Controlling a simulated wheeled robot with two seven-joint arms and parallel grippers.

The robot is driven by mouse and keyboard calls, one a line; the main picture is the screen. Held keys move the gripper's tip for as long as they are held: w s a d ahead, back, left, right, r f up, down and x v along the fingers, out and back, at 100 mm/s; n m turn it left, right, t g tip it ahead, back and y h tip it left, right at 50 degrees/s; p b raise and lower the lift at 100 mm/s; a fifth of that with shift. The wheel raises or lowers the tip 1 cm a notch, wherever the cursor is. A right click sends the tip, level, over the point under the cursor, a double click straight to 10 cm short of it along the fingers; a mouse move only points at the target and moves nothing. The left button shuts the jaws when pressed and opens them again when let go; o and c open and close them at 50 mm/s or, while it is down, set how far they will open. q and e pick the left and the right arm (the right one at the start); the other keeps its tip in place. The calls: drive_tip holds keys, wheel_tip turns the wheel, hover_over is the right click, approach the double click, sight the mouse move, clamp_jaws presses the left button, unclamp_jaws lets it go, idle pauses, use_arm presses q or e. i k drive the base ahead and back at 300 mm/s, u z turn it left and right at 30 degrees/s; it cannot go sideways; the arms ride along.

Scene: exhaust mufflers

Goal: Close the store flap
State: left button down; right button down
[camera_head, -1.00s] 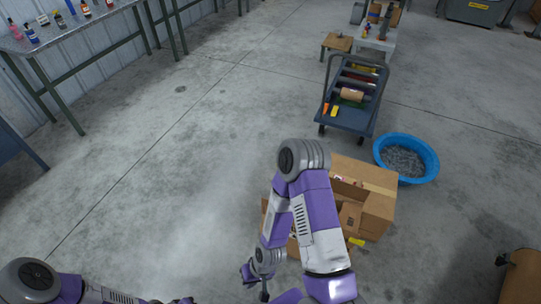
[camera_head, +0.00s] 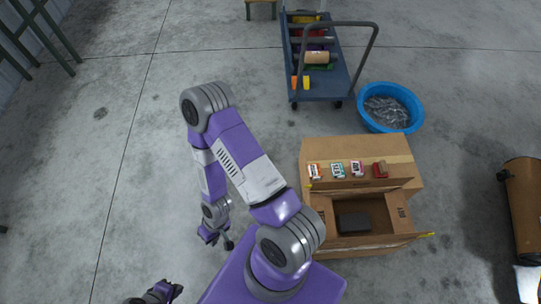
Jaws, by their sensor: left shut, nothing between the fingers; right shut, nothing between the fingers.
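The cardboard store (camera_head: 400,155) is a brown box to the right of my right arm. Its front compartment is open at the top, with a dark block (camera_head: 354,222) inside. A long cardboard flap (camera_head: 365,244) runs along the near side of the opening, standing out from the box, with a small yellow piece at its right end. Part of the box's left side is hidden behind my arm. My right gripper (camera_head: 216,236) is shut and empty over bare floor, left of the box and apart from it. My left gripper (camera_head: 158,293) is shut and empty at the bottom edge, partly cut off.
Several small packets (camera_head: 336,170) lie on the box top. A blue tub (camera_head: 415,118) of grey pieces stands behind the box. A loaded trolley (camera_head: 322,90) is farther back. A brown cylinder (camera_head: 522,205) is at the right edge.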

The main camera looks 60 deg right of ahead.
sight(342, 185)
drive_tip(key=i, duration=1.45)
drive_tip(key=z, duration=3.25)
drive_tip(key=i, duration=0.5)
drive_tip(key=u, duration=0.05)
